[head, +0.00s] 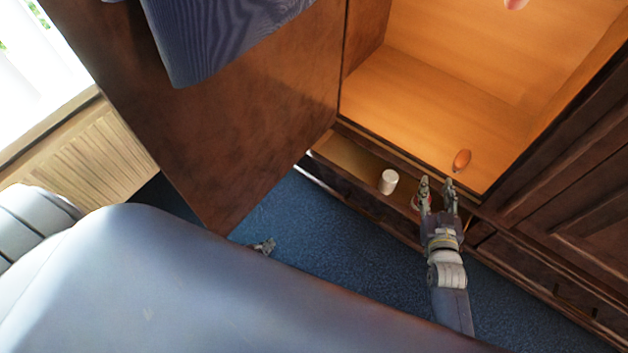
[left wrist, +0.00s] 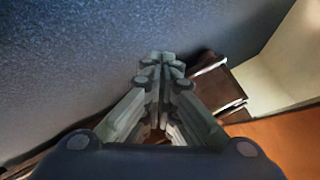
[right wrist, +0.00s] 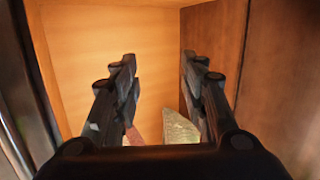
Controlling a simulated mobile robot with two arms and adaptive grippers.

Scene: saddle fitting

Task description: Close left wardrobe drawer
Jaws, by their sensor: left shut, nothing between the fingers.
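The left wardrobe drawer (head: 345,157) is pulled out below the lit wardrobe compartment; its pale inside shows. A white cup-like item (head: 388,181) stands in it. My left gripper (head: 264,246) is low over the blue floor, left of the drawer and apart from it, partly hidden behind a grey-blue padded surface. In the left wrist view its fingers (left wrist: 163,62) are shut and empty, with dark brown wood at their right. My right gripper (head: 437,183) is open over the right end of the drawer, by a small reddish item partly hidden behind it.
The wardrobe door (head: 240,120) hangs open at left, with dark blue cloth (head: 215,35) in front. The padded surface (head: 170,280) fills the foreground. Blue floor (head: 335,225) is clear before the drawer.

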